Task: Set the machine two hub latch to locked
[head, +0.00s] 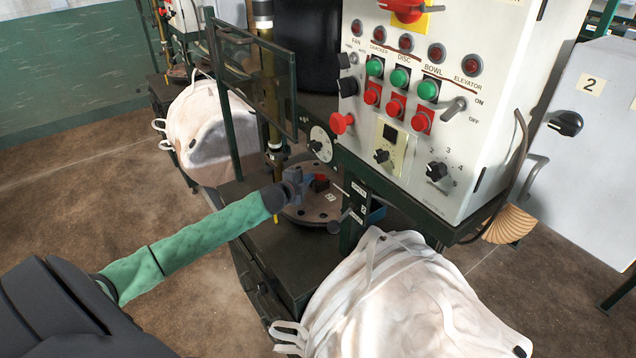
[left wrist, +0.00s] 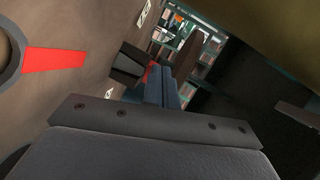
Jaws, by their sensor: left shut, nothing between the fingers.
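The hub disc (head: 312,208) is a round brown plate with holes, low in the machine below the control cabinet. A small dark and red latch piece (head: 320,183) stands on it. My left gripper (head: 304,182) is shut and empty, just left of this piece; I cannot tell whether they touch. In the left wrist view, the shut fingers (left wrist: 163,86) are beside a dark block (left wrist: 130,66) with a little red behind it. A red stripe (left wrist: 56,60) lies on the brown surface at left. The latch's exact setting is unclear. My right gripper is not in view.
The white control cabinet (head: 490,115) with buttons and knobs overhangs the hub at right. A green frame post (head: 222,100) stands behind my left arm. White bulk bags hang at front (head: 395,300) and back left (head: 198,130). The brown floor is clear at left.

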